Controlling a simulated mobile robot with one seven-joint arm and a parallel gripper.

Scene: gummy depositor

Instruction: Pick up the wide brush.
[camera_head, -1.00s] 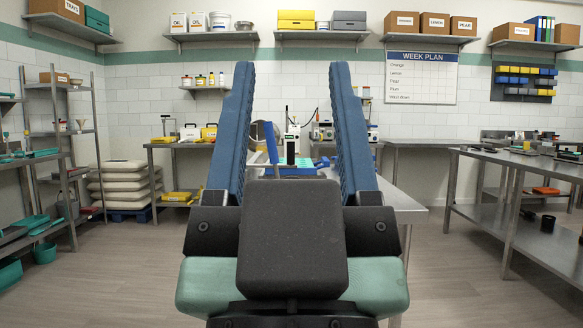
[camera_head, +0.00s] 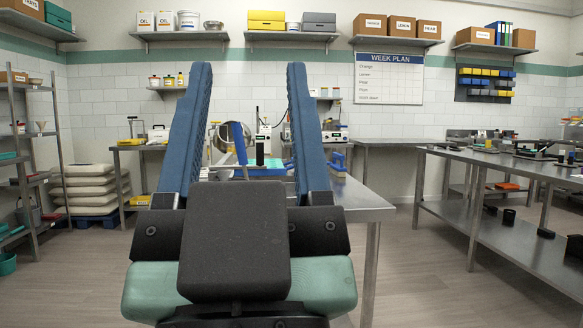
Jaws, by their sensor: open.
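My gripper (camera_head: 250,66) stands upright in the middle of the head view, its two long blue fingers wide apart with nothing between them. Behind the fingers is a steel table (camera_head: 362,198) with a machine with a black upright part (camera_head: 260,150), a blue part and a round metal pan or bowl. The fingers and the dark gripper body hide much of that table.
A long steel bench (camera_head: 500,160) on the right carries several small dark items, too small to name. Steel shelving (camera_head: 30,150) and stacked white sacks (camera_head: 92,190) stand at the left. Wall shelves hold boxes. Floor (camera_head: 420,270) is clear between the middle table and the right bench.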

